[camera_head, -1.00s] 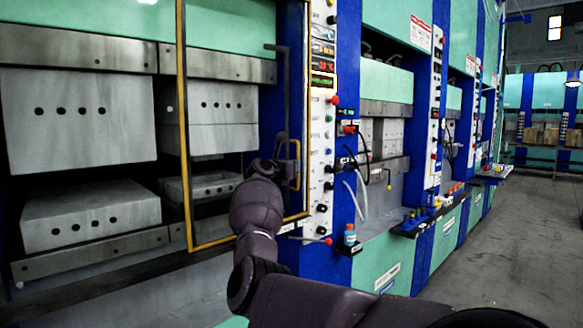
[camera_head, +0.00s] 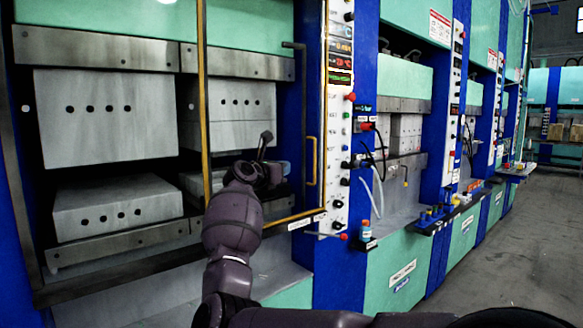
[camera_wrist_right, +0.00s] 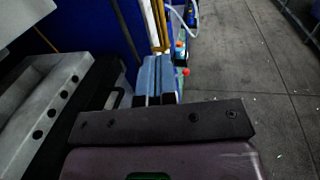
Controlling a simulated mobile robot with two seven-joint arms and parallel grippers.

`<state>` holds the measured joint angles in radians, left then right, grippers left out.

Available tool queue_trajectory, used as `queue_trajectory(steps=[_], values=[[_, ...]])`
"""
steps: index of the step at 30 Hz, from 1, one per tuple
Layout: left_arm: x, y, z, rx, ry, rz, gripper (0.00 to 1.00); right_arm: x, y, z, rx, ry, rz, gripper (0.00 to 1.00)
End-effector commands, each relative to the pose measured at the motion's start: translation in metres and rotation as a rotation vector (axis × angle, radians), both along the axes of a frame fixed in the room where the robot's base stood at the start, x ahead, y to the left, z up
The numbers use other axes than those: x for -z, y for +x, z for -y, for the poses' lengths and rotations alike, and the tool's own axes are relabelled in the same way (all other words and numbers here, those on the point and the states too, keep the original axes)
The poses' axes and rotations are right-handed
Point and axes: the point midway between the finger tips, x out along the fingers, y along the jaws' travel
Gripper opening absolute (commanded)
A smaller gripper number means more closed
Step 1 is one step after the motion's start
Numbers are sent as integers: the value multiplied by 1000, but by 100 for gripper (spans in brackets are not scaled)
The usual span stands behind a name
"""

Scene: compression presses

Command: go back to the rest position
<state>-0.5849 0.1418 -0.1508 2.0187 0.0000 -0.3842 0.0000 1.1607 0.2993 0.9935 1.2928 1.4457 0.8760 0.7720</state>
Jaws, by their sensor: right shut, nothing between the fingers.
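My right gripper (camera_head: 266,148) is in front of the nearest press (camera_head: 150,60), just left of the yellow door handle (camera_head: 311,162) and apart from it. The yellow-framed door (camera_head: 203,110) stands in front of the press opening. My left gripper is not in view.
Grey press blocks (camera_head: 108,118) with round holes fill the press on the left. A control panel (camera_head: 338,130) with knobs stands right of the door. A small bottle (camera_head: 365,231) sits on a ledge. The grey floor (camera_head: 490,260) at the right is clear.

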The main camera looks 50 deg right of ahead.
Motion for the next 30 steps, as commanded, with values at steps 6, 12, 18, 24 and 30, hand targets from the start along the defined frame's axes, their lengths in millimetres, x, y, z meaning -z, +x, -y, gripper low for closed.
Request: queue_trajectory(steps=[6, 12, 18, 24, 30], values=[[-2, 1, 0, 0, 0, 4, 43, 0, 0, -7, 1, 0, 0, 0], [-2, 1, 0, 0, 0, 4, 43, 0, 0, -6, 0, 0, -12, 0], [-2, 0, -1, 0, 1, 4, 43, -29, 6, -8, -40, -156, -204, 0], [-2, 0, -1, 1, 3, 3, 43, -106, 7, -43, -14, -475, -469, 0], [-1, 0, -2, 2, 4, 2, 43, -139, 21, -104, 57, -813, -812, 0]])
